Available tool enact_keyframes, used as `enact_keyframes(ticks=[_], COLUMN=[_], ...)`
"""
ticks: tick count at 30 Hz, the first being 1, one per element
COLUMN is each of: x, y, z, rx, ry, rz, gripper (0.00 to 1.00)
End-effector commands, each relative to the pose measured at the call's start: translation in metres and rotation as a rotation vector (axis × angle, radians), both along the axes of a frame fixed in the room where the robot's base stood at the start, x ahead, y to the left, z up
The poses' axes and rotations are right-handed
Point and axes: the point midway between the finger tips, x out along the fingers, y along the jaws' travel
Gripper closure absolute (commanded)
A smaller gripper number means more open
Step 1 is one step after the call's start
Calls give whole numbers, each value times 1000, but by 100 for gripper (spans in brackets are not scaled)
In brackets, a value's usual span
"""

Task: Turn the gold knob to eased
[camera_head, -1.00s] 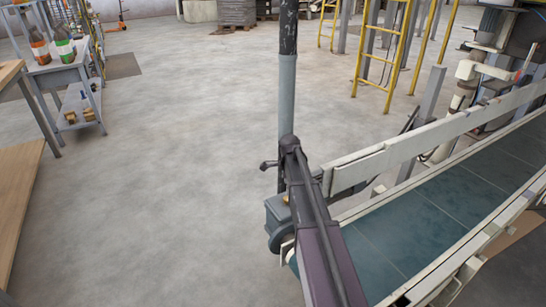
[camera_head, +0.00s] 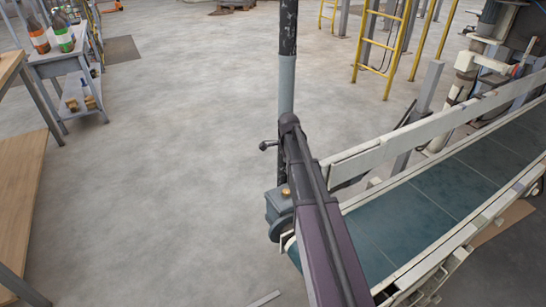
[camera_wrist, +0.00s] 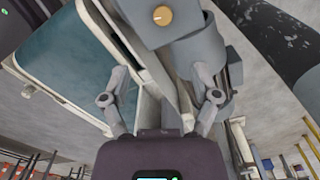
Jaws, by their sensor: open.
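The gold knob (camera_head: 285,192) is a small round cap on a grey box-shaped housing (camera_head: 276,208) at the near left end of the conveyor, just left of my arm. In the wrist view the knob (camera_wrist: 162,15) faces the camera near the top edge, on the grey housing (camera_wrist: 150,33). A small mark shows on its face, but I cannot read any setting. My gripper (camera_wrist: 160,78) is open and empty, its two fingers spread below the knob in the wrist view and apart from it. In the head view my gripper cannot be clearly made out.
The conveyor (camera_head: 425,215) with a teal belt and pale side rails runs up to the right beside my arm. A bench with bottles (camera_head: 68,68) stands at the far left, and yellow ladders (camera_head: 378,55) stand at the back. The floor on the left is clear.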

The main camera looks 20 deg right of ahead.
Motion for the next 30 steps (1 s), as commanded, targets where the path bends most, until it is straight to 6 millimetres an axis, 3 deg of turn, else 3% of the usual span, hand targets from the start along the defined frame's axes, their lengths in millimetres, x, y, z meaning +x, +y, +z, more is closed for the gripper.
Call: enact_keyframes(ticks=[1, 30], x=[-7, -77], y=[6, 67], z=[9, 90], rx=[0, 0], ry=[0, 0], rz=[33, 643], gripper=[21, 21])
